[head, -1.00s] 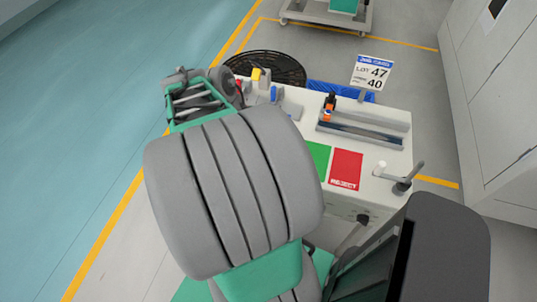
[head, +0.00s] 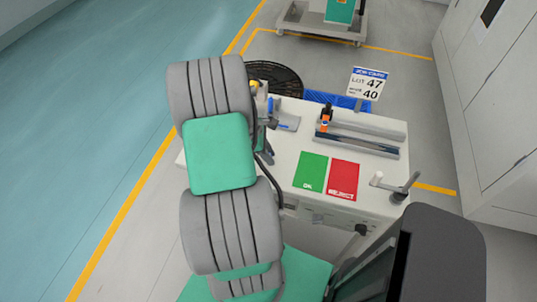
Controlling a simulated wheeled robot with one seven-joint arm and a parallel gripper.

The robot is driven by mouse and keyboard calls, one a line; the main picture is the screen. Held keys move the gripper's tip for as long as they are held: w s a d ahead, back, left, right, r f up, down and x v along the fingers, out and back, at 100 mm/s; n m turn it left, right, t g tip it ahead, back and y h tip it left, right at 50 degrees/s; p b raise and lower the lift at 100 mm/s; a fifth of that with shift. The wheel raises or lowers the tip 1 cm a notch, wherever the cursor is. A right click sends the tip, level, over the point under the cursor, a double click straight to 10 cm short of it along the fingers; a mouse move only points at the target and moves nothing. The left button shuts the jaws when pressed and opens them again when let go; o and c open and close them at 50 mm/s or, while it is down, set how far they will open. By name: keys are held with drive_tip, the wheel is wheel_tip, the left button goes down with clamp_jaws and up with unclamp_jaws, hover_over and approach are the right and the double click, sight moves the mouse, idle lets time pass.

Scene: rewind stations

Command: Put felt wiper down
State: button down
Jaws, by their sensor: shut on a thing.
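My gripper is hidden behind my own grey and green arm links, which cover the left part of the white bench (head: 385,165). I cannot make out its fingers or anything between them. A few grey and dark parts show along the right edge of the arm, too small and covered to tell apart. I cannot pick out the felt wiper for certain. A small blue piece (head: 283,127) lies on the bench just right of the arm.
On the bench are a green pad (head: 311,171), a red REJECT pad (head: 343,179), a long grey trough (head: 357,142) with an orange and black piece (head: 325,118), and a crank handle (head: 405,187). A sign (head: 367,83) stands behind. A round black mesh (head: 275,76) lies beyond.

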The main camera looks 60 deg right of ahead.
drive_tip(key=shift+f, duration=0.3)
drive_tip(key=c, duration=1.2)
unclamp_jaws()
drive_tip(key=v, duration=1.2)
drive_tip(key=w+a+r+m+t+h, duration=0.1)
drive_tip(key=w+a+r+t, duration=0.15)
drive_tip(key=w+a, duration=0.3)
drive_tip(key=w+a+r+t, duration=0.1)
drive_tip(key=w+a+r, duration=0.2)
drive_tip(key=w+a, duration=0.25)
drive_tip(key=a+r+m+t+y, duration=0.1)
drive_tip(key=a+r+t, duration=0.1)
drive_tip(key=a, duration=1)
drive_tip(key=w+a+r+m+t+y, duration=0.1)
drive_tip(key=a+r+m+t, duration=0.1)
drive_tip(key=a, duration=1.1)
drive_tip(key=shift+r+m+y+b, duration=0.3)
drive_tip(key=shift+y+b, duration=0.1)
drive_tip(key=shift+a, duration=0.15)
